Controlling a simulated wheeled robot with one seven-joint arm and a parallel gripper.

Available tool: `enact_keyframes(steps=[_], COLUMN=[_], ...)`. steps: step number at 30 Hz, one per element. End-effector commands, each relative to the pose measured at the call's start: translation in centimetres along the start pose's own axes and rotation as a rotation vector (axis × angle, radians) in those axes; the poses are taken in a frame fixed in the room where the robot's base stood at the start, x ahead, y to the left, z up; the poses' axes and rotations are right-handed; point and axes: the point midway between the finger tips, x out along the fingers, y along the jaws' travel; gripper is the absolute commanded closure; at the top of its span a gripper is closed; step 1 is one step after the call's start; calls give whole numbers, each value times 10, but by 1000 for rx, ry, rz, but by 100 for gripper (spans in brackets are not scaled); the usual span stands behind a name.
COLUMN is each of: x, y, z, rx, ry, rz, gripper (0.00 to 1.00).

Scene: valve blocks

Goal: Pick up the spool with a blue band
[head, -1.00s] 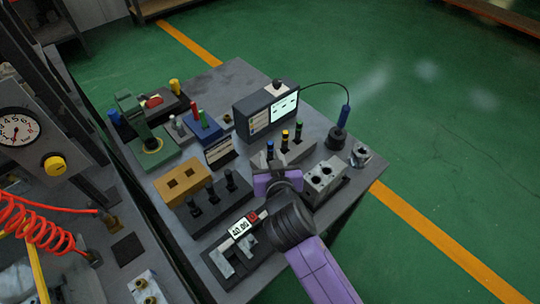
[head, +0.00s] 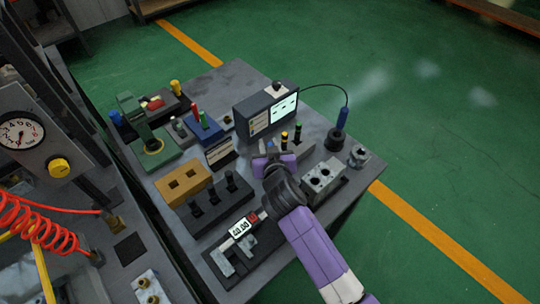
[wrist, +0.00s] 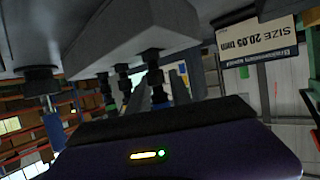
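A grey block (head: 300,153) holds several dark upright spools in a row. The spool with a blue band (head: 270,145) is at the near left end, partly hidden by my gripper. My gripper (head: 268,161) is low, right in front of the blue-banded spool. In the wrist view, which looks upside down, the blue-banded spool (wrist: 158,92) appears between my two grey fingertips (wrist: 159,90). The fingers look apart, with gaps beside the spool; contact is not clear.
A metal block with holes (head: 323,178) stands close to the right of my arm. A boxed display (head: 268,108) stands behind, with a cable to a blue probe (head: 343,117). A black rack of plain dark spools (head: 212,203) and a caliper display (head: 240,228) are at left.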

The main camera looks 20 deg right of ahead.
Motion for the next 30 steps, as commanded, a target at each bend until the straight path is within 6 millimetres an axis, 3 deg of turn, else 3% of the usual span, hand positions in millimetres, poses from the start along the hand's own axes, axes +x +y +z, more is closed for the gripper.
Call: enact_keyframes(steps=[1, 3, 19, 26, 30], x=[0, 0, -2, -12, -23], y=[0, 0, 0, 0, -1], z=[0, 0, -6, -30, -57], rx=[0, 0, -1, 2, 2], ry=[0, 0, 3, 5, 7], rz=[0, 0, 0, -1, -2], gripper=[87, 100, 100, 100, 100])
